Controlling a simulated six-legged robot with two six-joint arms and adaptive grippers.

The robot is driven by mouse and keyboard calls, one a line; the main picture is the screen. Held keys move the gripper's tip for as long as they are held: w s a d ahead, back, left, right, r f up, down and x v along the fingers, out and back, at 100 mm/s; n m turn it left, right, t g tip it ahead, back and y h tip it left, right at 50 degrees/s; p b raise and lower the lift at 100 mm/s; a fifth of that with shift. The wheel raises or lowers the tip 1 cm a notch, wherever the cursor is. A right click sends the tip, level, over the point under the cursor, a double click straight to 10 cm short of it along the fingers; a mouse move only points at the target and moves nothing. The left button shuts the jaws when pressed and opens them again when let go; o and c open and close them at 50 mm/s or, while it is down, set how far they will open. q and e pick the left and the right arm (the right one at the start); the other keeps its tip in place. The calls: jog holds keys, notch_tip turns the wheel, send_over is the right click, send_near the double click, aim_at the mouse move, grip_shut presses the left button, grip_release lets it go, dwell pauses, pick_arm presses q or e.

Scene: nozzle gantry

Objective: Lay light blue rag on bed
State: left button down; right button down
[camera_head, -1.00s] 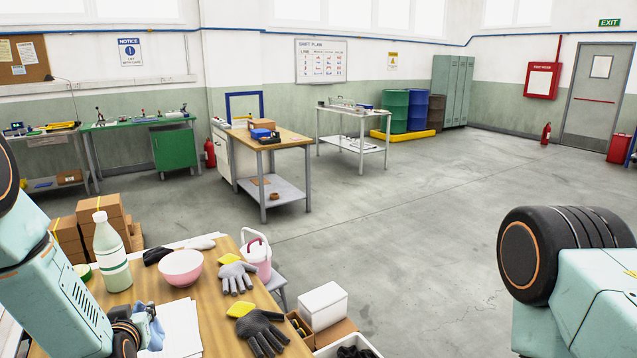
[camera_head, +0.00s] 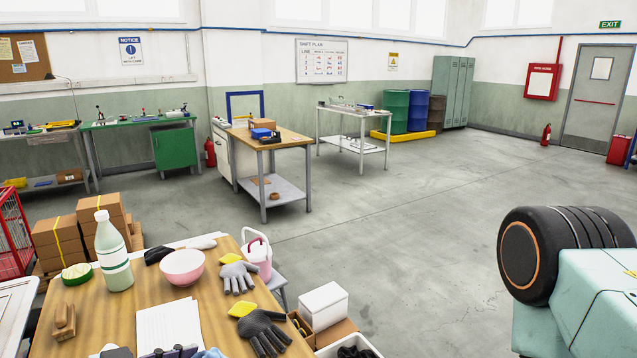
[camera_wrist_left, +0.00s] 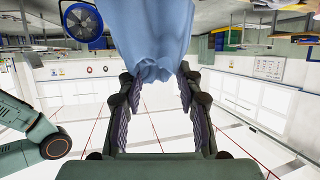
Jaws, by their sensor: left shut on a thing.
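My left gripper (camera_wrist_left: 155,75) is shut on the light blue rag (camera_wrist_left: 156,35), which shows as a bunched cloth between and beyond the fingers in the left wrist view. In the head view, a small blue edge of the rag (camera_head: 211,353) shows at the bottom of the picture, beside dark gripper parts. Most of that gripper is cut off by the frame there. I cannot make out the bed in these frames. My right gripper is out of view; only part of the right arm shows at the right.
Boxes (camera_head: 108,222) and a red cage (camera_head: 12,235) stand at the left.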

pick_arm(q)
jog(key=s+d+r+m+g+h, duration=0.2)
jog(key=s+d, duration=0.1)
jog(key=s, duration=0.1)
notch_tip(320, 180, down, 18)
jog(key=b, duration=1.7)
jog(key=shift+w+y, duration=0.2)
jog(key=shift+y, duration=0.1)
jog(key=shift+a+r, duration=0.1)
jog(key=shift+w, duration=0.15)
